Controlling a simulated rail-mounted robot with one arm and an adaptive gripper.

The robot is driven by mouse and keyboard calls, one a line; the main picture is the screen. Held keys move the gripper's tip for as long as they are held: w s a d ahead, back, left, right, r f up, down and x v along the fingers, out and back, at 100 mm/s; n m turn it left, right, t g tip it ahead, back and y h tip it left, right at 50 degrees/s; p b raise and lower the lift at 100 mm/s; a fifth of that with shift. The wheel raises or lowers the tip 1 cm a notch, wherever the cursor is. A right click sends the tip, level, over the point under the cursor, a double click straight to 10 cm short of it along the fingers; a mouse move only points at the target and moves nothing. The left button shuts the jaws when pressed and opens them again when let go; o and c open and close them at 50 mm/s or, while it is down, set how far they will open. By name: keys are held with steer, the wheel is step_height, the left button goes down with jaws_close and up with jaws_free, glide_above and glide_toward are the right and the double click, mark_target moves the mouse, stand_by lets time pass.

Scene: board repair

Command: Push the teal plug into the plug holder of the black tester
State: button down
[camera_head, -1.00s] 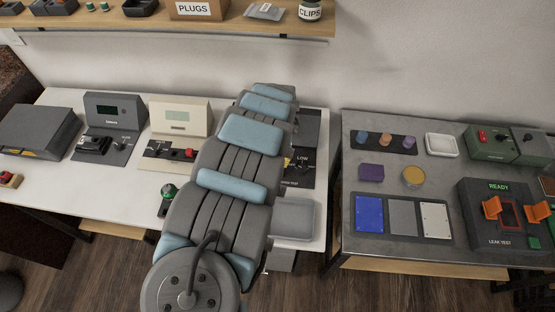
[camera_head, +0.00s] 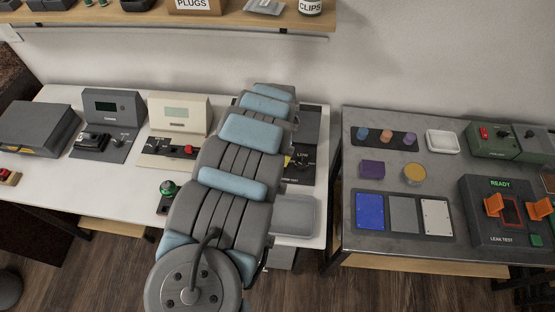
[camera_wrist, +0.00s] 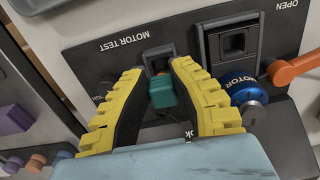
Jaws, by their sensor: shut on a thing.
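The teal plug (camera_wrist: 163,92) is a small block between the yellow-ribbed fingers of my gripper (camera_wrist: 160,72) in the wrist view. My gripper is shut on it. The black tester (camera_wrist: 118,62), labelled MOTOR TEST, lies beyond the fingers. Its dark square plug holder (camera_wrist: 159,58) is just past the plug's far end. The plug overlaps the holder's near edge in the picture; I cannot tell how deep it sits. In the head view, my arm covers the gripper, the plug and much of the tester (camera_head: 311,125).
Right of the holder are a second dark socket (camera_wrist: 234,43), a blue round knob (camera_wrist: 243,88) and an orange lever (camera_wrist: 296,66) by the word OPEN. Purple and orange plugs lie at left in the wrist view. A grey tray (camera_head: 296,216) sits near the bench's front edge.

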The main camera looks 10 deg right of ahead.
steer(key=shift+f+b, duration=0.45)
steer(key=shift+f, duration=1.3)
stand_by(3.2)
steer(key=c, duration=0.6)
jaws_free()
steer(key=shift+c, duration=0.2)
steer(key=shift+r+p, duration=1.65)
